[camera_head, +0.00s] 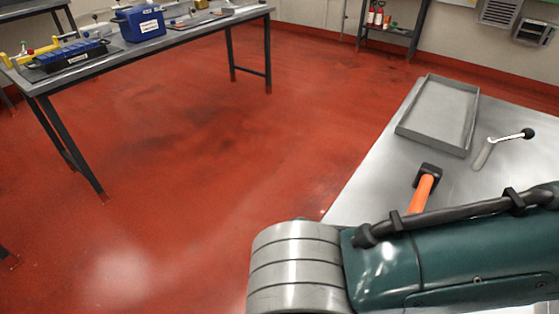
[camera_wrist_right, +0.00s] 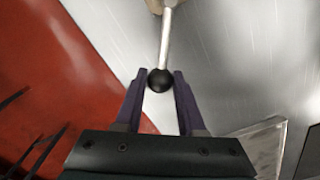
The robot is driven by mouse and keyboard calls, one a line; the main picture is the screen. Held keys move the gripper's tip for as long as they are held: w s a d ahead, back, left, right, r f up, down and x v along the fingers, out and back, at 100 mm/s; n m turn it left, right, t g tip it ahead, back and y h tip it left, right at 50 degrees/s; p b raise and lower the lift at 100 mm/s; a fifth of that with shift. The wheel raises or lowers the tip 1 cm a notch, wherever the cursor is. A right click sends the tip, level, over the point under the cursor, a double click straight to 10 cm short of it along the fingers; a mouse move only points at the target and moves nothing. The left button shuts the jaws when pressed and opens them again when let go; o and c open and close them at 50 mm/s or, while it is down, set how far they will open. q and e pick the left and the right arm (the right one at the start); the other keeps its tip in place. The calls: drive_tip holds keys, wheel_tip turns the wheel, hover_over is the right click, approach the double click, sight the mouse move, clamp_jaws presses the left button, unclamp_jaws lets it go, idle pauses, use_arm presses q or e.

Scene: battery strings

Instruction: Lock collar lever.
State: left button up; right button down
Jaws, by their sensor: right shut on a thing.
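In the right wrist view, a lever with a bright metal rod (camera_wrist_right: 165,40) and a black ball knob (camera_wrist_right: 160,80) points toward my right gripper (camera_wrist_right: 160,78). The two purple fingers are shut on the ball knob, one on each side. The rod runs up to a beige part (camera_wrist_right: 160,5), cut off by the top edge, so I cannot tell how the lever sits on its collar. In the head view, my green and grey arm crosses the lower right; this gripper and its lever do not show there. My left gripper is not in view.
A metal table (camera_head: 385,165) holds a grey tray (camera_head: 462,145), a mallet with an orange handle (camera_head: 421,195), and a loose crank-like lever with a black knob (camera_head: 527,133). A bench at upper left carries a blue box (camera_head: 141,23) and a battery tray (camera_head: 68,60). The red floor between is clear.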

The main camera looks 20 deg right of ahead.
drive_tip(key=shift+s, duration=0.15)
drive_tip(key=shift+n, duration=0.3)
drive_tip(key=shift+s+n+p, duration=0.35)
drive_tip(key=shift+s+n, duration=0.05)
drive_tip(key=shift+n, duration=0.1)
drive_tip(key=shift+s+d+n, duration=0.15)
drive_tip(key=shift+s+n, duration=0.35)
drive_tip(key=shift+n, duration=0.2)
drive_tip(key=shift+p, duration=0.3)
drive_tip(key=shift+s+d+n, duration=0.15)
drive_tip(key=shift+s+n, duration=0.2)
drive_tip(key=shift+n, duration=0.25)
drive_tip(key=c, duration=0.6)
unclamp_jaws()
drive_tip(key=shift+o, duration=0.2)
